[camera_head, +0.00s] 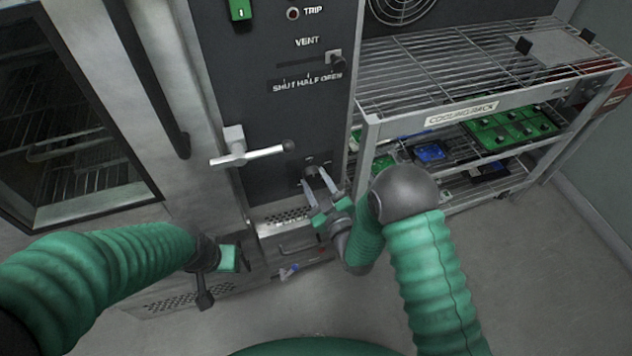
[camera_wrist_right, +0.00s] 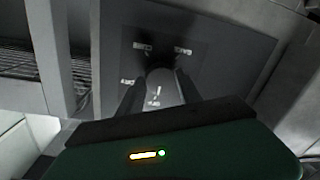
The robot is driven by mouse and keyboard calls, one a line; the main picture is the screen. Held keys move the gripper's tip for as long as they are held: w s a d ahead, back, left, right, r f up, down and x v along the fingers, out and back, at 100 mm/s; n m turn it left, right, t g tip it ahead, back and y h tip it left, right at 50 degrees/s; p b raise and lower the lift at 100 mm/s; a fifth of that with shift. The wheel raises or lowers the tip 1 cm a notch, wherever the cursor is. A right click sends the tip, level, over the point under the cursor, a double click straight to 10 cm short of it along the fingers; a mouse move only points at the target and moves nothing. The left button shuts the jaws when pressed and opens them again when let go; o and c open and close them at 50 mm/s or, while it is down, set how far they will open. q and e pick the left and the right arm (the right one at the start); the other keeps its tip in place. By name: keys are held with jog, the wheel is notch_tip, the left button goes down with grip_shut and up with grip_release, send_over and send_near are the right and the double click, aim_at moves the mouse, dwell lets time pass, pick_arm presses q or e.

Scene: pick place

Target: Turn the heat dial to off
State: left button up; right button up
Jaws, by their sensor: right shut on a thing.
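In the head view the dial (camera_head: 312,171) is partly hidden by my fingers. My right gripper (camera_head: 318,182) reaches in to the panel. In the right wrist view my right gripper (camera_wrist_right: 158,92) has one finger on each side of the dial and is shut on it. My left gripper (camera_head: 228,258) is low at the left, away from the dial, and I cannot tell its jaw state.
A lever handle (camera_head: 248,155) sticks out above and left of the dial. A vent slider (camera_head: 335,60) is higher on the panel. The cooling rack (camera_head: 450,118) with green and blue boards stands close on the right. The oven door (camera_head: 75,110) is at the left.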

jog(key=shift+s+f+n, duration=0.15)
jog(key=shift+f+n, duration=0.15)
jog(key=shift+f, duration=0.05)
jog(key=o, duration=1.4)
jog(key=shift+c, duration=0.2)
jog(key=shift+r, duration=0.15)
